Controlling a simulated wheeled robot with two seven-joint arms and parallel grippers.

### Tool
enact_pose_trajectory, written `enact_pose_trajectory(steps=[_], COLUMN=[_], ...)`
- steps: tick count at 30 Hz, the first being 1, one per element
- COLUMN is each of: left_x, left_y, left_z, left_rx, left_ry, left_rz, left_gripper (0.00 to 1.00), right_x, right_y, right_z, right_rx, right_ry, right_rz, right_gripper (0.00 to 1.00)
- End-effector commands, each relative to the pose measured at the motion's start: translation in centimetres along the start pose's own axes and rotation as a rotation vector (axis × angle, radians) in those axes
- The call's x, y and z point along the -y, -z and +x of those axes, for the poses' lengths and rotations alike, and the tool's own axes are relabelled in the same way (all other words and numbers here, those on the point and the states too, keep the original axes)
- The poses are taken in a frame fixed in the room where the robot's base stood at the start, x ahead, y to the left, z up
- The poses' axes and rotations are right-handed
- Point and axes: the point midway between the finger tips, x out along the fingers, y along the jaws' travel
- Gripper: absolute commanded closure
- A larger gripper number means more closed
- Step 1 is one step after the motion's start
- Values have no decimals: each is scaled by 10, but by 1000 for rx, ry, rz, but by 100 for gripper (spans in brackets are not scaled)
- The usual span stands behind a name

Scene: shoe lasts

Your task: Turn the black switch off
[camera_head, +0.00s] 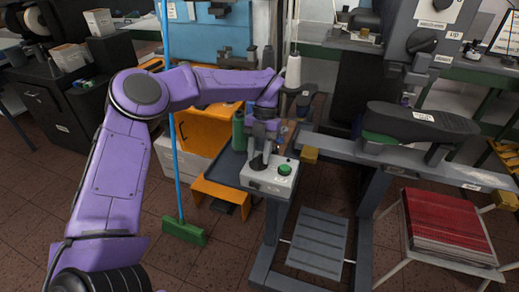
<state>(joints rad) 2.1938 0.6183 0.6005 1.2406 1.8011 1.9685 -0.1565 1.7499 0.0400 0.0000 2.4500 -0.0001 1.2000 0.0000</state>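A light grey control box (274,178) sits on the end of a grey frame near the middle of the view. Its top carries a green button (284,169) and a black switch (257,163) to the left of it. My purple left arm reaches in from the left, and my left gripper (264,152) points down at the box, right at the black switch. The gripper partly hides the switch, so I cannot tell whether they touch, which way the switch is turned, or whether the fingers are open. My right gripper is not in view.
A dark shoe last (420,122) lies on the grey frame at the right. A green bottle (239,131) and a white thread cone (293,73) stand close to my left gripper. A blue-handled broom (184,231) stands left of the box. A red stack (445,222) sits at lower right.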

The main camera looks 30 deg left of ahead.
Motion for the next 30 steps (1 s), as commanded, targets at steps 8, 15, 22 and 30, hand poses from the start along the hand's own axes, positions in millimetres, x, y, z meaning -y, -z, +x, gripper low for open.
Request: enact_pose_trajectory(steps=[8, 15, 22, 30], left_x=[0, 0, 0, 0], left_y=[-1, 0, 0, 0], left_z=[-52, -98, -106, -105], left_rx=[7, 3, 1, 1], left_ry=[-2, -2, 1, 1], left_rz=[-4, -3, -2, -1], left_gripper=[63, 63, 63, 63], right_x=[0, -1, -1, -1], right_y=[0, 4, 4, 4], right_z=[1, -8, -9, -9], right_rx=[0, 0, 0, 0], right_ry=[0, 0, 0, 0], right_rz=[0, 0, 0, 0], right_gripper=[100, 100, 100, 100])
